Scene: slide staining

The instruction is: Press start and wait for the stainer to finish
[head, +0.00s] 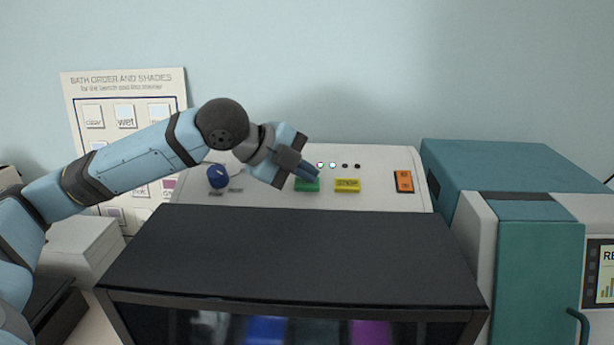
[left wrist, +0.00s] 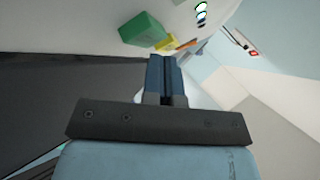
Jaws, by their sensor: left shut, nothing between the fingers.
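The stainer has a white control panel (head: 285,157) behind its black top (head: 300,250). A green button (head: 307,186) sits mid-panel, partly covered by my left gripper (head: 314,174). Beside it on the right is a yellow button marked STOP (head: 347,185). Of the small lights (head: 332,165) above, two glow white and two are dark. My left gripper is shut and empty. In the left wrist view the fingers (left wrist: 163,60) show a gap to the green button (left wrist: 142,29), with the yellow button (left wrist: 167,43) beyond. My right gripper is not in view.
A blue knob (head: 217,176) is at the panel's left and an orange switch (head: 403,181) at its right. Coloured baths (head: 265,330) show under the black top. A teal machine (head: 520,165) stands close on the right. A bath-order poster (head: 125,78) is at the left.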

